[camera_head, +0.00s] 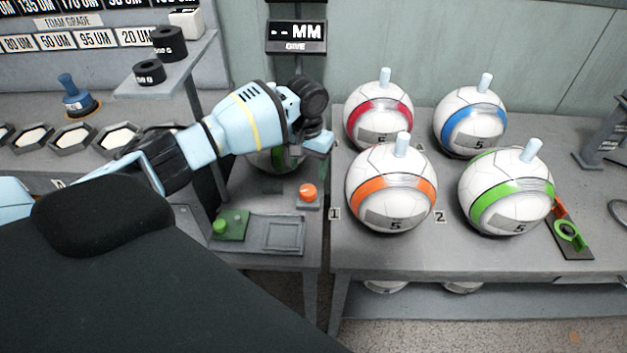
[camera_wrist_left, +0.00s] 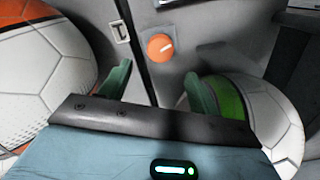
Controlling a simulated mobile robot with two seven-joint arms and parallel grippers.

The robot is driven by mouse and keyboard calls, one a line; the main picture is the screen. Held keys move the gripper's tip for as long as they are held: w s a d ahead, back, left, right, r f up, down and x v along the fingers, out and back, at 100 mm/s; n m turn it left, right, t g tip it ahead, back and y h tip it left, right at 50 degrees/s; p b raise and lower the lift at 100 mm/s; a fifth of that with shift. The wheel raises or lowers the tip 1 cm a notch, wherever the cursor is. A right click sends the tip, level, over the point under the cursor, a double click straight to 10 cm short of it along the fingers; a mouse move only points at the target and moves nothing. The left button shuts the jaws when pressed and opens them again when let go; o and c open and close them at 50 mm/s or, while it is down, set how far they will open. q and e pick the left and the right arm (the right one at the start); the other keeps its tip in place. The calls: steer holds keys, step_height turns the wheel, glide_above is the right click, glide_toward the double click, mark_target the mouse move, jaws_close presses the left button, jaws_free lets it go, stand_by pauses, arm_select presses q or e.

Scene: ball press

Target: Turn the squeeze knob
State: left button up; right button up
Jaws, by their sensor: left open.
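The orange knob (camera_head: 308,191), which appears to be the squeeze knob, sits on a small grey base at the right side of the press table. In the left wrist view the knob (camera_wrist_left: 160,47) shows a pale line across its face. My left gripper (camera_head: 318,146) is open above and behind the knob, apart from it. In the wrist view the knob lies beyond and between its two green fingertips (camera_wrist_left: 158,85). A ball with a green band (camera_head: 275,160) stands beside the gripper, partly hidden by my left arm; it also shows in the wrist view (camera_wrist_left: 265,115). My right gripper is not in view.
Several banded balls stand on the right table, the orange-banded ball (camera_head: 390,188) closest to the knob. A display reading MM (camera_head: 296,33) hangs on the wall.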

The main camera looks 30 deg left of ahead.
mark_target(308, 190)
arm_select(q)
steer(key=shift+s+f, duration=0.3)
steer(key=shift+f, duration=0.25)
step_height(308, 190, down, 5)
steer(key=shift+w+b, duration=0.1)
steer(key=shift+b, duration=0.3)
steer(key=shift+f, duration=0.9)
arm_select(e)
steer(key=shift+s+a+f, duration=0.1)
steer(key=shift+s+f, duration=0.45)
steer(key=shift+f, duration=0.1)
arm_select(q)
steer(key=c, duration=1)
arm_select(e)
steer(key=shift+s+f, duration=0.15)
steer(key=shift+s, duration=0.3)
